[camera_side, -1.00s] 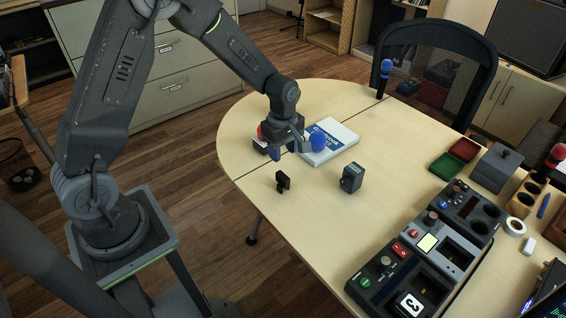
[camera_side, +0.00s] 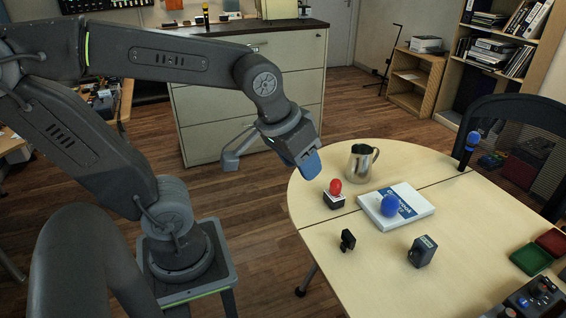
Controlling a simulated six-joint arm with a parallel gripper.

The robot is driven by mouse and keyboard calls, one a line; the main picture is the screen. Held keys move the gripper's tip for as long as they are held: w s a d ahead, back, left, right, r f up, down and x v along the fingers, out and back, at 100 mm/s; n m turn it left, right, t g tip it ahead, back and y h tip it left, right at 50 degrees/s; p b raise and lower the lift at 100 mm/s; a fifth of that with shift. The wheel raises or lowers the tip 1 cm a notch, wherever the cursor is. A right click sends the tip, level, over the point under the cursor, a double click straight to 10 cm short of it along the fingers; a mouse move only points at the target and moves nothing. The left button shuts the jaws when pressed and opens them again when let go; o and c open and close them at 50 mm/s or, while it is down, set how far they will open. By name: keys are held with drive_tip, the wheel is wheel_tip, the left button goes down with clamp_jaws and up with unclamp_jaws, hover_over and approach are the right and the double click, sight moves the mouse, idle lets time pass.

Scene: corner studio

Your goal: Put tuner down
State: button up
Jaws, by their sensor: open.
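A small black clip-like device (camera_side: 348,240), which looks like the tuner, stands on the front left part of the pale round-ended table (camera_side: 385,275). It rests alone, with nothing holding it. My gripper (camera_side: 268,164) is up and to the left of it, beyond the table's left edge, well apart from it. Its jaws are wide open, one with a blue tip, and nothing shows between them.
A red-topped piece (camera_side: 335,194), a steel mug (camera_side: 362,162) and a white book (camera_side: 410,208) with a blue ball (camera_side: 389,205) stand behind. A dark grey box (camera_side: 422,251) is at right. Green (camera_side: 531,259) and red (camera_side: 552,242) trays sit at the right edge.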

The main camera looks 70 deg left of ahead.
drive_tip(key=shift+s+d+r+m+t, duration=0.1)
drive_tip(key=shift+s+r+m+t, duration=0.1)
drive_tip(key=shift+s+m, duration=0.6)
drive_tip(key=shift+s+d+r+m+t, duration=0.15)
drive_tip(key=shift+s+m, duration=0.35)
drive_tip(key=shift+s, duration=0.5)
drive_tip(key=shift+f, duration=0.1)
